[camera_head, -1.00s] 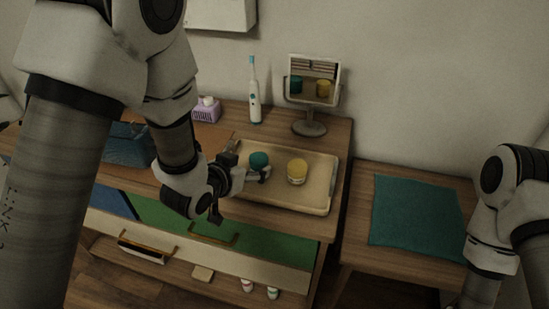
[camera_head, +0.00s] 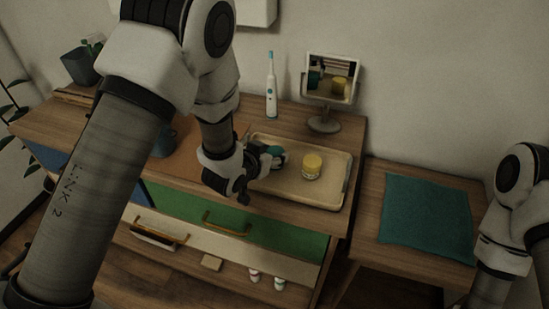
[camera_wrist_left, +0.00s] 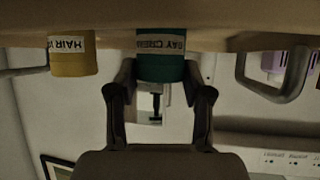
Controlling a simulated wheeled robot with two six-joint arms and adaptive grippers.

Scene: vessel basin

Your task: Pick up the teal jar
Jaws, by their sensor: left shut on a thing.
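The teal jar (camera_head: 273,149) stands at the left part of the beige tray (camera_head: 335,200), mostly hidden by my left gripper (camera_head: 272,157) in the head view. In the left wrist view, which is upside down, the teal jar (camera_wrist_left: 160,62) with a white label reading "DAY CREAM" sits between the fingertips. My left gripper (camera_wrist_left: 159,88) is shut on it. The jar appears to be still at the tray's surface. My right arm shows at the right edge, but its gripper is out of view.
A yellow jar (camera_head: 312,168) stands on the tray right of the teal one. Behind are a mirror (camera_head: 331,82) on a stand and an upright electric toothbrush (camera_head: 271,88). A teal cloth (camera_head: 428,218) lies on the lower table at right.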

